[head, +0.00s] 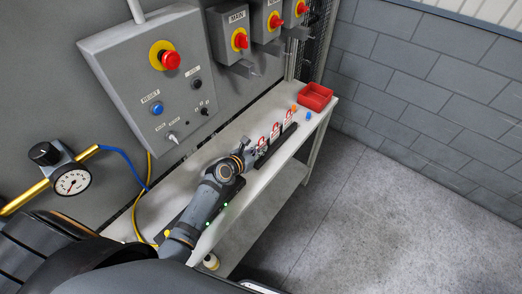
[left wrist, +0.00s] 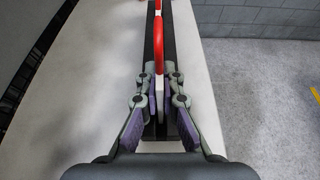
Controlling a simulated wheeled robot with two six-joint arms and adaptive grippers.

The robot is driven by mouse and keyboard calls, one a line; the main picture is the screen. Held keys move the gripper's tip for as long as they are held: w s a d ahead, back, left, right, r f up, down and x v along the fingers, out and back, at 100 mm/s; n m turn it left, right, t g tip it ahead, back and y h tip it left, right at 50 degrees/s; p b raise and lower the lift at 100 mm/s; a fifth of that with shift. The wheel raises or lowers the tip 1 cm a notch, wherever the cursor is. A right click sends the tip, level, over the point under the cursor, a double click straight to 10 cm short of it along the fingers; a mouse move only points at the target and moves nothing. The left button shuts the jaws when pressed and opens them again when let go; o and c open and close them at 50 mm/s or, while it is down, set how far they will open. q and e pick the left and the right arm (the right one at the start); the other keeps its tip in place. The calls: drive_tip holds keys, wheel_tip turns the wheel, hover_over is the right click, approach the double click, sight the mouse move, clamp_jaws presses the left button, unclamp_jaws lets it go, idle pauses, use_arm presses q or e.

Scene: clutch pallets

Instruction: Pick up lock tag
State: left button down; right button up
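Several red-and-white lock tags (head: 276,131) stand in a row in a black rack (head: 283,141) on the narrow white shelf in the head view. My left gripper (head: 256,150) is at the near end of this row. In the left wrist view its two fingers (left wrist: 159,122) are spread apart, one on each side of the nearest lock tag (left wrist: 160,88), seen edge-on with a white body and a red top. Gaps show between the fingers and the tag. The lower part of the tag sits in the black rack (left wrist: 169,60). My right gripper is not in view.
A red bin (head: 316,97) stands at the shelf's far end, with small orange and blue items near it. A grey control panel (head: 150,80) and switch boxes with red knobs (head: 240,41) hang above the shelf (head: 232,133). Open floor lies to the right.

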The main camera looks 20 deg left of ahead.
use_arm(q)
drive_tip(key=shift+r, duration=0.5)
drive_tip(key=s+r+p, duration=0.1)
drive_tip(key=s+r, duration=1.1)
drive_tip(key=s, duration=0.2)
drive_tip(key=shift+d, duration=0.45)
